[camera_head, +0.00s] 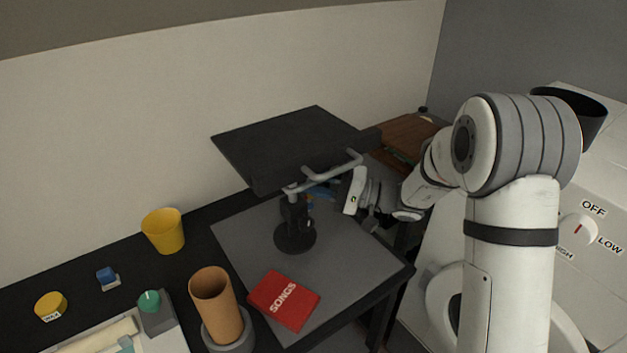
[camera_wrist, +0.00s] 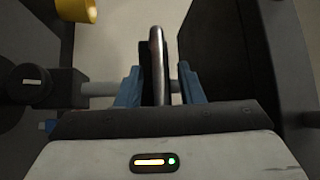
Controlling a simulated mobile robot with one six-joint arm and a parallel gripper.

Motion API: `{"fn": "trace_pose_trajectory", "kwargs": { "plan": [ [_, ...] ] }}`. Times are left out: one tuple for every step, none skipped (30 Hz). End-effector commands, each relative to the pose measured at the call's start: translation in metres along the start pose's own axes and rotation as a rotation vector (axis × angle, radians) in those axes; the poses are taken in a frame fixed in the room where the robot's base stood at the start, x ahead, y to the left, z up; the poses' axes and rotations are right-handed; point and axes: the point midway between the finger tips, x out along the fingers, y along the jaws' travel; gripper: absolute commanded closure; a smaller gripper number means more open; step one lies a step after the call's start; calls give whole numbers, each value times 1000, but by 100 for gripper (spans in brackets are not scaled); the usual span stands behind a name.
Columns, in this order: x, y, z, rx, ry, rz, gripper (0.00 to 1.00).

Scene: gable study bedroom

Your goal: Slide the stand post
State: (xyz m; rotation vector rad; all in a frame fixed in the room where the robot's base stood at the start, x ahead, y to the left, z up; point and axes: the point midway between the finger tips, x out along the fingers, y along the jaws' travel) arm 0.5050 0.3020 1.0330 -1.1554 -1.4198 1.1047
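The stand has a tilted black top plate (camera_head: 290,140), a pale grey bent handle bar (camera_head: 328,176), and a dark post (camera_head: 293,212) on a round black base (camera_head: 295,238). My gripper (camera_head: 322,194) reaches in from the right, under the plate, its blue fingertips partly hidden by the bar. In the wrist view, my gripper's blue fingers (camera_wrist: 160,88) stand either side of an upright grey bar (camera_wrist: 156,55). A gap shows at the right finger, so the gripper looks open around the bar. A grey rod (camera_wrist: 100,89) crosses behind, joining a dark knobbed part at left.
A red SONGS book (camera_head: 284,300) lies on the grey board (camera_head: 345,270) in front of the stand. A brown cup (camera_head: 216,300), yellow cup (camera_head: 163,232) and small items stand left. A wall is behind; a white appliance (camera_head: 597,210) stands right.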

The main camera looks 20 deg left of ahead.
Motion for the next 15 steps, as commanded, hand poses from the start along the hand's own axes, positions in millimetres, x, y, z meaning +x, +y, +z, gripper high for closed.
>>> {"fn": "trace_pose_trajectory", "kwargs": {
  "plan": [
    [0, 0, 0, 0, 0, 0, 66],
    [0, 0, 0, 0, 0, 0, 66],
    [0, 0, 0, 0, 0, 0, 66],
    [0, 0, 0, 0, 0, 0, 66],
    [0, 0, 0, 0, 0, 1, 66],
    [0, 0, 0, 0, 0, 1, 68],
    [0, 0, 0, 0, 0, 1, 71],
    [0, 0, 0, 0, 0, 1, 73],
    [0, 0, 0, 0, 0, 1, 76],
    [0, 0, 0, 0, 0, 1, 79],
    [0, 0, 0, 0, 0, 1, 81],
    [0, 0, 0, 0, 0, 1, 85],
    [-1, 0, 0, 0, 0, 1, 87],
    [-1, 0, 0, 0, 1, 1, 89],
    [-1, 0, 0, 0, 1, 1, 93]
  ]
}}
